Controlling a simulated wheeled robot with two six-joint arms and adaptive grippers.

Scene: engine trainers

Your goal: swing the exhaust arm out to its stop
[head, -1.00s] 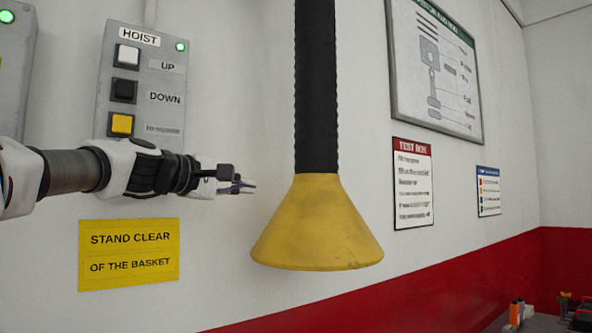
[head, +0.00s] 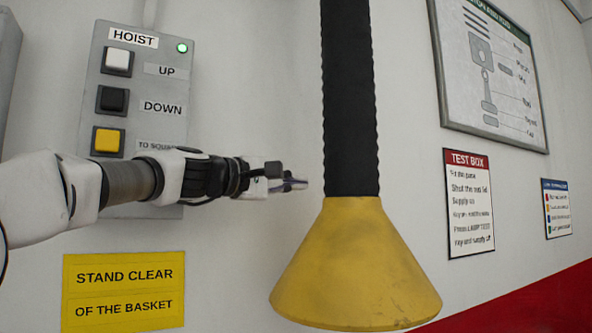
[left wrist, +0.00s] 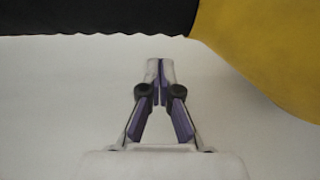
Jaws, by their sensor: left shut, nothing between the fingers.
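The exhaust arm shows in the head view as a black ribbed hose (head: 349,100) hanging down, with a yellow cone hood (head: 356,265) at its lower end. My left gripper (head: 304,184) is just left of the hose, a little above the hood's top, and points right. In the left wrist view the gripper (left wrist: 160,68) is shut with its fingertips together and nothing between them. There the hose (left wrist: 90,17) and hood (left wrist: 265,50) cross the top, and a pale gap shows between the fingertips and the hose. My right gripper is not in view. The hose's upper end is out of the picture.
A grey hoist box (head: 145,85) with three buttons is on the wall behind my left arm. A yellow sign (head: 124,290) is below it. A test box notice (head: 469,203) and a framed chart (head: 492,70) hang to the right.

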